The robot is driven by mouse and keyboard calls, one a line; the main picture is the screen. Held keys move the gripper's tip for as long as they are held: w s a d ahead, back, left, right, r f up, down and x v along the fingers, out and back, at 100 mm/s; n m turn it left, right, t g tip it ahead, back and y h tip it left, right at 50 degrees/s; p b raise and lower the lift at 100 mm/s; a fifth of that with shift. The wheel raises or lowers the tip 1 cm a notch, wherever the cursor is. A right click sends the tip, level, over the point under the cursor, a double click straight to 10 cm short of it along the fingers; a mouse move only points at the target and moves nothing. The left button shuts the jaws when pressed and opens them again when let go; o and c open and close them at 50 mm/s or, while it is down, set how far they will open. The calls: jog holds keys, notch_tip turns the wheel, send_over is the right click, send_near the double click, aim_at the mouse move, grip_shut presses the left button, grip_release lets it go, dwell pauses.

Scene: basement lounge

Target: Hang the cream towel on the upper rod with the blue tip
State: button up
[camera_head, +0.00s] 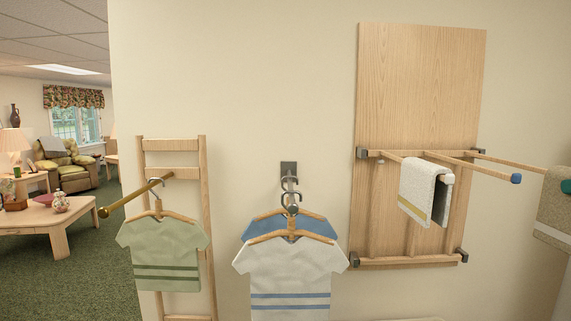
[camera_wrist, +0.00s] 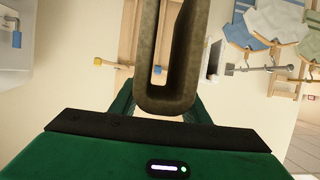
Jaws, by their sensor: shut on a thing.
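A beige towel with a pale band (camera_head: 553,207) is at the right edge of the head view, partly cut off. My gripper (camera_head: 566,186) is shut on it from the right. In the wrist view the towel (camera_wrist: 166,104) looks darker brown and folded into a U, its bend between my green fingers. The rod with the blue tip (camera_head: 516,179) juts from the wooden wall rack to the left of the towel, apart from it. The blue tip also shows in the wrist view (camera_wrist: 157,70). A whitish towel with a mustard stripe (camera_head: 422,187) hangs on the rack.
The wooden rack (camera_head: 420,90) is on the wall. Another rod (camera_head: 508,162) reaches right towards the held towel; its end is hidden. A yellow rod tip (camera_wrist: 97,62) shows in the wrist view. Hanging shirts (camera_head: 291,270) and a green shirt on a ladder (camera_head: 164,250) stand to the left.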

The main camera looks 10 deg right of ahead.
aim_at(484, 168)
jog(key=shift+w+r+x, duration=0.1)
jog(key=shift+r+x, duration=0.15)
jog(key=shift+x, duration=1)
jog(key=shift+w+r+x, duration=0.1)
jog(key=shift+r+x, duration=0.2)
jog(key=shift+x, duration=1)
jog(key=shift+w+r+x, duration=0.1)
jog(key=shift+r+x, duration=0.15)
jog(key=shift+x, duration=1)
jog(key=shift+w+d, duration=0.7)
jog(key=shift+w, duration=2.15)
jog(key=shift+w+d, duration=0.7)
jog(key=shift+w, duration=2.15)
jog(key=shift+w+d, duration=0.75)
jog(key=shift+w, duration=2.15)
jog(key=shift+f, duration=0.7)
jog(key=o, duration=1.3)
jog(key=shift+o, duration=0.2)
